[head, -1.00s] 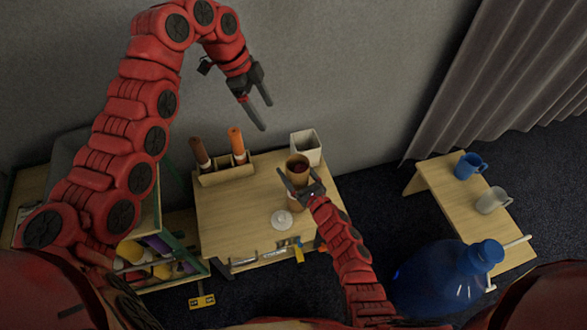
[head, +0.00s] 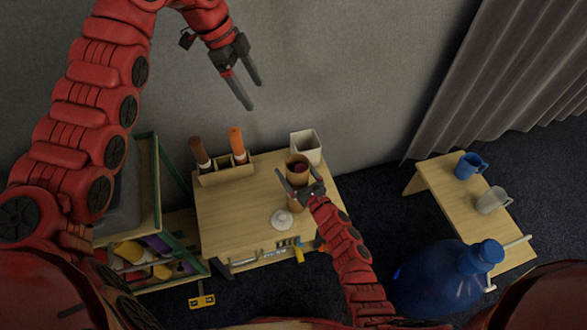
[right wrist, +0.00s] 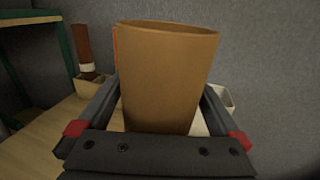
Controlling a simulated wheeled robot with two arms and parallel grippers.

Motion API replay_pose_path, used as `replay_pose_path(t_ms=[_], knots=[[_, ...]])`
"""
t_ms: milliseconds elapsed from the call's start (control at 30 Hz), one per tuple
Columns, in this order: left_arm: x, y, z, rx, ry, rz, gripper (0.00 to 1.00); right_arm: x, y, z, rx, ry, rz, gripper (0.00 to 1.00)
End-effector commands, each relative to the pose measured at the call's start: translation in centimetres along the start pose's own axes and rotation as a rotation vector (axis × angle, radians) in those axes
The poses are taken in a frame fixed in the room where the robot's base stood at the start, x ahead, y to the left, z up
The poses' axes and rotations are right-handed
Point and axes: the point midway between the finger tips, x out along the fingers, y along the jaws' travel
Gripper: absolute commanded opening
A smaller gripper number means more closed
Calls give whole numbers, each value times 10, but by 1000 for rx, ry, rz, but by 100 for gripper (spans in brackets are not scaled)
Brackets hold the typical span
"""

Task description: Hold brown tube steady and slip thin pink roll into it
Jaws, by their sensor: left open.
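In the right wrist view the tube (right wrist: 168,80) fills the space between the fingers. My left gripper (head: 254,97) is open and empty, high up near the grey wall, left of the tube. I cannot make out a separate thin pink roll.
A wooden holder (head: 228,175) with a dark brown roll (head: 199,152) and an orange roll (head: 237,143) stands left of the tube. A white square container (head: 306,147) is close behind it. A white round item (head: 282,219) lies in front. Mugs (head: 468,165) stand on a side bench.

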Motion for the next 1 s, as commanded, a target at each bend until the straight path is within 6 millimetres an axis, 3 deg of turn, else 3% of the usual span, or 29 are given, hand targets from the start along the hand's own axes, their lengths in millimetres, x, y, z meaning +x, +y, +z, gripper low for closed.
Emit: replay_pose_path(t_ms=[200,333,800,1000], knots=[[0,0,0,0,0,0,86,-2,0,0,0,0,0,100],[0,0,0,0,0,0,86,-14,0,-1,0,1,-2,100],[0,0,0,0,0,0,86,-105,-1,-1,0,1,-3,100],[0,0,0,0,0,0,86,-120,0,-1,0,2,0,100]])
